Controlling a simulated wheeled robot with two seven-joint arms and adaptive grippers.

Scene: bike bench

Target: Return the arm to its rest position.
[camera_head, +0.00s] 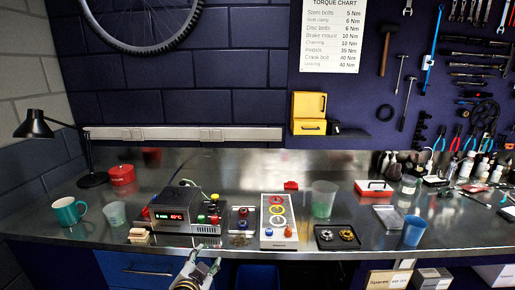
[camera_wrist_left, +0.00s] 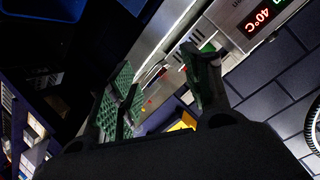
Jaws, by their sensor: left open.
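My left gripper (camera_head: 205,268) shows at the bottom of the head view, in front of the bench's front edge and below the heater box with the red display (camera_head: 178,214). In the left wrist view its two green-padded fingers (camera_wrist_left: 160,92) are spread apart with nothing between them. The red display of the box (camera_wrist_left: 262,17) shows at the upper right of that view. My right gripper is in neither view.
The metal bench (camera_head: 340,188) holds a teal mug (camera_head: 67,212), a white tray with coloured rings (camera_head: 279,222), a black tray (camera_head: 337,237) and a blue cup (camera_head: 414,230). A black lamp (camera_head: 36,127) stands at the left. Drawers (camera_head: 150,270) lie below the edge.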

